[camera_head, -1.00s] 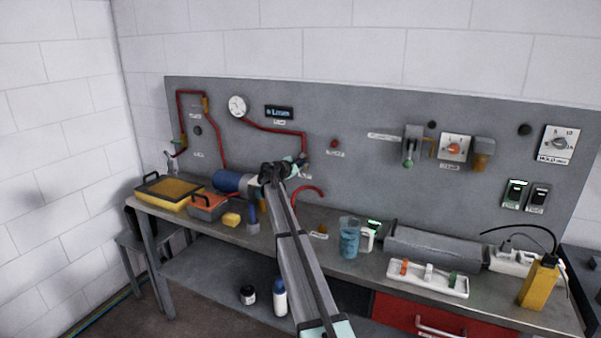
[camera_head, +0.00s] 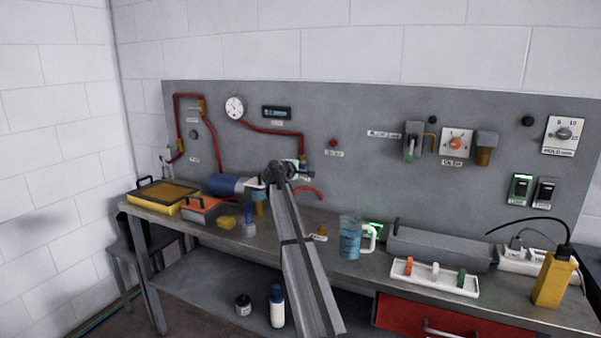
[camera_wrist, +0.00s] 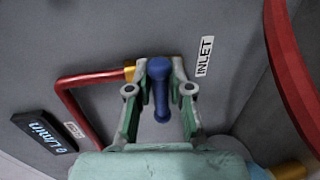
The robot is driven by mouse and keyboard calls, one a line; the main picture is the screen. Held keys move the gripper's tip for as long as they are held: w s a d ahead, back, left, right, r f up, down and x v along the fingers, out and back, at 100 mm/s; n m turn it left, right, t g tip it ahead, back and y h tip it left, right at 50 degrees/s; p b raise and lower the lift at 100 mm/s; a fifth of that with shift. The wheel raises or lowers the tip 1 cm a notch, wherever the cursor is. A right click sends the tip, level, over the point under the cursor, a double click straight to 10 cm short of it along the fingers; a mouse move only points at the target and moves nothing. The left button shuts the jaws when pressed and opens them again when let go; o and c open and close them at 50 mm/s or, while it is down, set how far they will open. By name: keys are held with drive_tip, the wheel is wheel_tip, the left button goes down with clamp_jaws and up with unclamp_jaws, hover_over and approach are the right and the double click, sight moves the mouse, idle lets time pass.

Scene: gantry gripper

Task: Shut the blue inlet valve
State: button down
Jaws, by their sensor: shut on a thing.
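The blue inlet valve handle (camera_wrist: 160,95) shows in the wrist view, pointing down the picture from its round hub. My gripper (camera_wrist: 161,78) has one finger on each side of the handle and is shut on it near the hub. The white INLET label (camera_wrist: 204,56) is on the panel just right of the valve. A red pipe (camera_wrist: 88,79) with a brass fitting meets the valve from the left. In the head view my gripper (camera_head: 299,172) is at the lower end of that pipe, and my arm and gripper hide the valve there.
A thick red hose (camera_wrist: 288,65) curves close by on the right in the wrist view. The flow display (camera_wrist: 43,132) is lower left. On the bench are a blue-filled jug (camera_head: 350,240), a yellow sponge (camera_head: 227,222) and a blue cylinder (camera_head: 225,184) left of my gripper.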

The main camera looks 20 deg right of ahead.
drive_tip(key=shift+f, duration=0.1)
idle(0.5)
drive_tip(key=c, duration=1.1)
unclamp_jaws()
drive_tip(key=shift+d, duration=0.1)
drive_tip(key=shift+c, duration=0.2)
drive_tip(key=shift+s, duration=0.1)
drive_tip(key=v, duration=1.2)
